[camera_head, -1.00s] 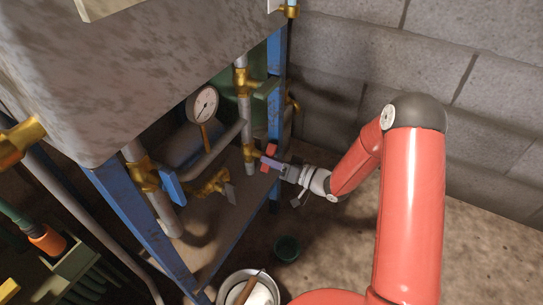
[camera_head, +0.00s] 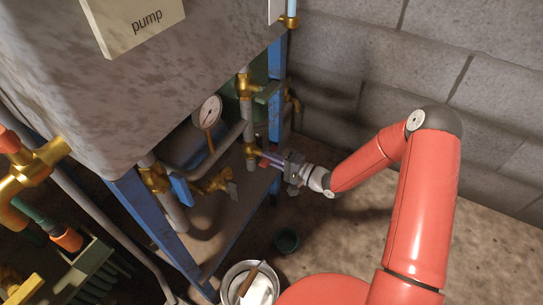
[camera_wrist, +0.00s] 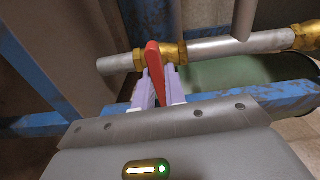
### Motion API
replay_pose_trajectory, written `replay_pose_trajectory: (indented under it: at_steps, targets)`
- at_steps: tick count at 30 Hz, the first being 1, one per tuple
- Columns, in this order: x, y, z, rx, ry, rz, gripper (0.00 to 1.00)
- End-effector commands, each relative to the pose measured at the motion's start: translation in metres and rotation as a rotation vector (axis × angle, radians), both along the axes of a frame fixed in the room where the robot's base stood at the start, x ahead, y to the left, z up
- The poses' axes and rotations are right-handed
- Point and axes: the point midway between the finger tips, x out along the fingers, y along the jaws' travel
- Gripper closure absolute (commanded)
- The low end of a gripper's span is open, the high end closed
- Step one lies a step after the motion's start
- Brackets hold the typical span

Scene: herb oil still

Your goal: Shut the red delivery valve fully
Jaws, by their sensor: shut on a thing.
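The red delivery valve shows its red lever (camera_wrist: 154,72) and brass body (camera_wrist: 173,53) in the wrist view. The lever stands roughly crosswise to the grey pipe (camera_wrist: 222,45) in that picture. My gripper (camera_wrist: 159,88) has its pale purple fingers on either side of the lever and is shut on it. In the head view my gripper (camera_head: 271,159) is at the brass valve body (camera_head: 251,150) on the upright pipe (camera_head: 248,120). Only a small part of the red lever (camera_head: 263,164) shows there; my fingers hide the rest.
A blue post (camera_head: 274,110) stands close behind the valve. A pressure gauge (camera_head: 207,111), a blue-handled valve (camera_head: 181,190) and a grey-levered valve (camera_head: 232,190) lie to the left. A white bucket (camera_head: 228,289) and a green cup (camera_head: 286,240) stand below. Floor at right is open.

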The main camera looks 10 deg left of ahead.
Motion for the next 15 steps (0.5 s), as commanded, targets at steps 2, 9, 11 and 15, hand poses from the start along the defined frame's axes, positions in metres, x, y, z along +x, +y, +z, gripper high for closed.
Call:
replay_pose_trajectory:
  at_steps: [2, 9, 11, 15]
  targets:
    - [-0.0011, -0.0006, -0.0003, 0.008, 0.033, 0.001, 1.00]
    - [-0.0015, -0.0002, -0.0007, 0.028, 0.088, 0.003, 1.00]
    - [-0.0015, -0.0001, -0.0008, 0.029, 0.094, 0.003, 1.00]
    - [-0.0015, -0.0001, -0.0011, 0.031, 0.098, 0.002, 1.00]
